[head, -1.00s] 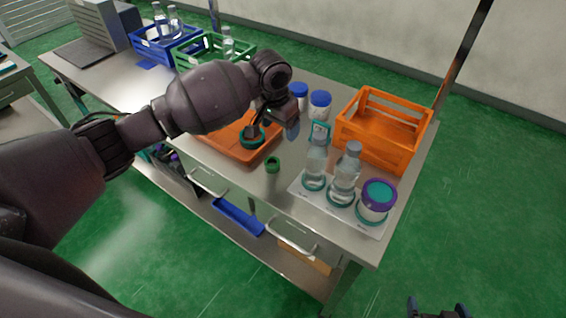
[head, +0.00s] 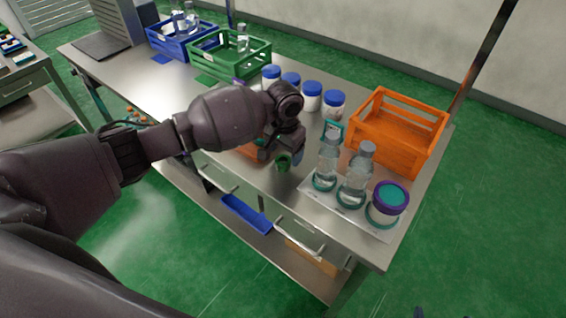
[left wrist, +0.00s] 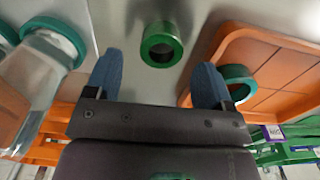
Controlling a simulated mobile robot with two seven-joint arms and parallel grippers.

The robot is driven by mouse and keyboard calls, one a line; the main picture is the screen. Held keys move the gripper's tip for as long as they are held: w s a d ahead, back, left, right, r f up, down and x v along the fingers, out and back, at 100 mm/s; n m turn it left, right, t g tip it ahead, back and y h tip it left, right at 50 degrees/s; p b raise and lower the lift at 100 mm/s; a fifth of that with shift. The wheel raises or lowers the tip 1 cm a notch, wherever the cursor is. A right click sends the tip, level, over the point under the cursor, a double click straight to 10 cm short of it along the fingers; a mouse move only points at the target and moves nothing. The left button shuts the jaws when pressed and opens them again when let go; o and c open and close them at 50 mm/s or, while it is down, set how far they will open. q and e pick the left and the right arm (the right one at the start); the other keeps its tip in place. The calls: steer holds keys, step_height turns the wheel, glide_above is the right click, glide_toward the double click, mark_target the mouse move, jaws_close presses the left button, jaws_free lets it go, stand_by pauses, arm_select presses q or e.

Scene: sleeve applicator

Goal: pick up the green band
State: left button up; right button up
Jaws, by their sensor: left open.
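The green band (head: 283,163) is a short ring near the front edge of the metal table. In the left wrist view the green band (left wrist: 162,44) shows ahead of the blue fingertips, roughly centred between them. My left gripper (head: 279,149) is open above and beside the band, with nothing between its fingers. It also shows in the left wrist view (left wrist: 156,70) with a wide gap. The fingers appear apart from the band. Only dark slivers, perhaps of my right gripper, show at the bottom edge of the head view.
An orange tray (left wrist: 292,40) with a teal ring (left wrist: 238,72) lies beside the band, mostly hidden by my left arm in the head view. Two bottles (head: 357,175) and a purple-lidded jar (head: 388,203) stand on a white mat to the right. An orange crate (head: 398,133) stands behind them.

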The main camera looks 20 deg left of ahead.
mark_target(284, 159)
arm_select(q)
steer(key=shift+f, duration=1.5)
steer(key=c, duration=1)
